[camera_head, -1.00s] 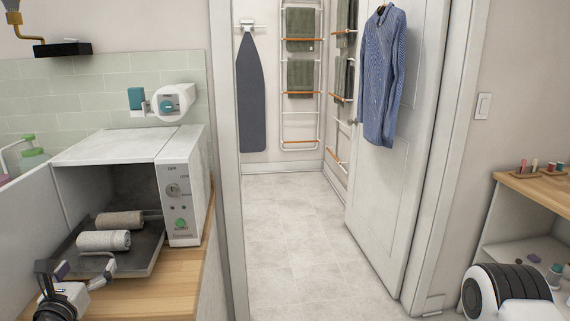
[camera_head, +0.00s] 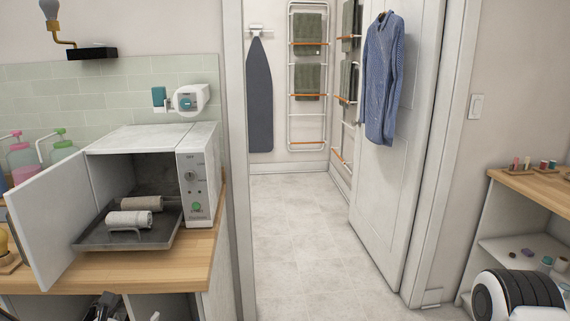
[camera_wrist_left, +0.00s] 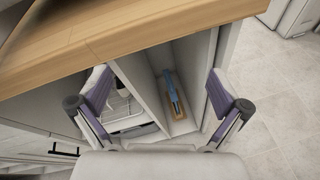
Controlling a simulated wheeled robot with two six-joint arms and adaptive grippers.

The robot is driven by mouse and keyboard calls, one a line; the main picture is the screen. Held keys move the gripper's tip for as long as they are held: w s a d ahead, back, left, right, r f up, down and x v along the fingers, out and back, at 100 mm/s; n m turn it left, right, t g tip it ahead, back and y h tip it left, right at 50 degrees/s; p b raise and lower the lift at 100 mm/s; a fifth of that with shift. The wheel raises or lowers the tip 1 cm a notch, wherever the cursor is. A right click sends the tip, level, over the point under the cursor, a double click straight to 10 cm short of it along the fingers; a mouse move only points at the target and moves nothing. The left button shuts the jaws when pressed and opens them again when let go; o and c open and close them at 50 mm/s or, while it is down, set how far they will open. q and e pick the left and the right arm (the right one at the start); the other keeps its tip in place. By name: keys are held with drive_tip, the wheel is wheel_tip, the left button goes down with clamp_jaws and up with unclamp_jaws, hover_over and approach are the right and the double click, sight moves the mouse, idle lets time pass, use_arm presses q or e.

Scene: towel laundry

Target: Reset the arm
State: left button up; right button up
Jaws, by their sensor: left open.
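My left gripper (camera_wrist_left: 160,105) is open and empty in the left wrist view, below the front edge of the wooden counter (camera_wrist_left: 120,40) and facing the open shelves under it. In the head view only a small part of my left arm and gripper (camera_head: 108,306) shows at the bottom edge, below the counter front. The white towel warmer (camera_head: 199,180) stands on the counter with its door (camera_head: 48,220) open. Its dark tray (camera_head: 160,238) is pulled out and holds two rolled towels, one white (camera_head: 130,219) and one beige (camera_head: 142,203). My right gripper is not in view.
A blue brush-like object (camera_wrist_left: 174,95) lies in a shelf compartment. A wire rack (camera_wrist_left: 122,108) sits in the compartment beside it. A doorway with clear floor (camera_head: 300,235) is at the middle. A wooden shelf unit (camera_head: 520,185) stands at right.

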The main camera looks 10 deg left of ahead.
use_arm(q)
drive_tip(key=s+d+f+m+g+h, duration=0.1)
drive_tip(key=s+d+f+m+g, duration=0.4)
drive_tip(key=s+d+f+m, duration=0.4)
drive_tip(key=s+d+f+m+g+h, duration=0.2)
drive_tip(key=s+d+f+m+g, duration=0.3)
drive_tip(key=f, duration=0.6)
drive_tip(key=s+d+f+m+g+y, duration=0.1)
drive_tip(key=s+m+g, duration=0.1)
drive_tip(key=s+m, duration=0.5)
drive_tip(key=s+d+f+m+g, duration=0.1)
drive_tip(key=s+f+m+g, duration=0.1)
drive_tip(key=s+m, duration=0.6)
drive_tip(key=m, duration=0.4)
drive_tip(key=shift+d+f+m+g+y, duration=0.2)
drive_tip(key=shift+f+m+g+y, duration=0.1)
drive_tip(key=shift+y, duration=0.1)
